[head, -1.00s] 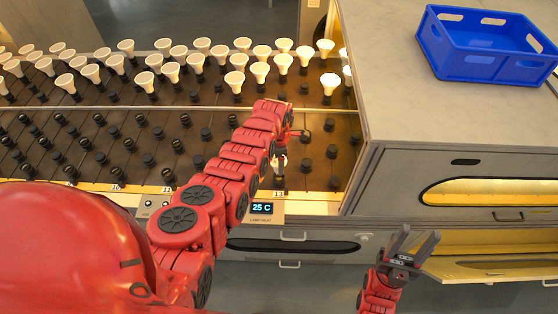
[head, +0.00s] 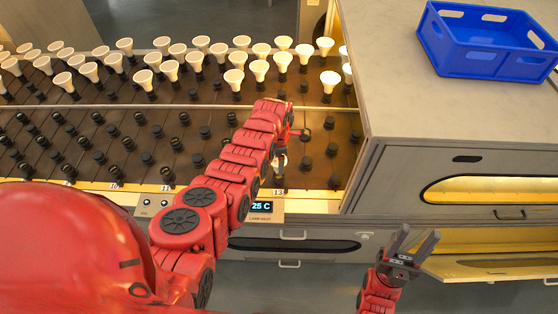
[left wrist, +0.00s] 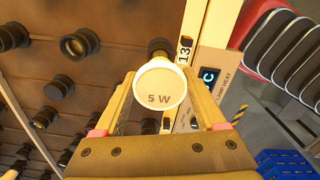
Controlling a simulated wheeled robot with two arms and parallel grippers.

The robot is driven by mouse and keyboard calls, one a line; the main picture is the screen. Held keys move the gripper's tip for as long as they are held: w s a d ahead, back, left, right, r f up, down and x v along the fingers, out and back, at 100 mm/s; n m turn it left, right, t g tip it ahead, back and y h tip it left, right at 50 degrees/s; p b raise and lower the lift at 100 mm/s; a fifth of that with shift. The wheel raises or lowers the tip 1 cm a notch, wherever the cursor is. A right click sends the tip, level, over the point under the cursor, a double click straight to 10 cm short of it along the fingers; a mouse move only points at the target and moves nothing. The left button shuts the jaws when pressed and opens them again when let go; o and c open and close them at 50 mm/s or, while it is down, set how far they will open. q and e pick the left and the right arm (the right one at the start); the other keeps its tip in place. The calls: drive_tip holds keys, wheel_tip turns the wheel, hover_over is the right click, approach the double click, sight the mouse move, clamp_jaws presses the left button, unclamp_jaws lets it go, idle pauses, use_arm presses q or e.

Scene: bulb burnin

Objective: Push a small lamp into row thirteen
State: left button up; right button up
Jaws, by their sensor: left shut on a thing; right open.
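A small lamp with a round pale face marked "5 W" (left wrist: 160,88) sits between the fingers of my left gripper (left wrist: 158,112) in the left wrist view. My left gripper is shut on it. In the head view the lamp (head: 280,161) shows as a small pale spot beside my left arm, above the row label 13 (head: 278,192). The label 13 (left wrist: 185,52) also shows right beside the lamp in the wrist view. A black socket (left wrist: 160,47) shows just behind the lamp; I cannot tell whether they touch. My right gripper (head: 413,241) is open and empty, over the floor.
Several white lamps (head: 234,78) stand in the back rows of the dark rack, and several empty black sockets (head: 154,131) fill the front rows. A grey cabinet (head: 390,90) with a blue crate (head: 488,68) on top stands right.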

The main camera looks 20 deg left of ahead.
use_arm(q)
drive_tip(key=shift+f+b, duration=1.45)
drive_tip(key=shift+f, duration=0.15)
drive_tip(key=o, duration=1.3)
drive_tip(key=shift+r, duration=0.15)
wheel_tip(320, 180, up, 8)
drive_tip(key=b, duration=0.2)
drive_tip(key=shift+w+b, duration=0.1)
drive_tip(key=shift+b, duration=0.25)
wheel_tip(320, 180, up, 9)
drive_tip(key=p, duration=0.7)
drive_tip(key=shift+r, duration=0.1)
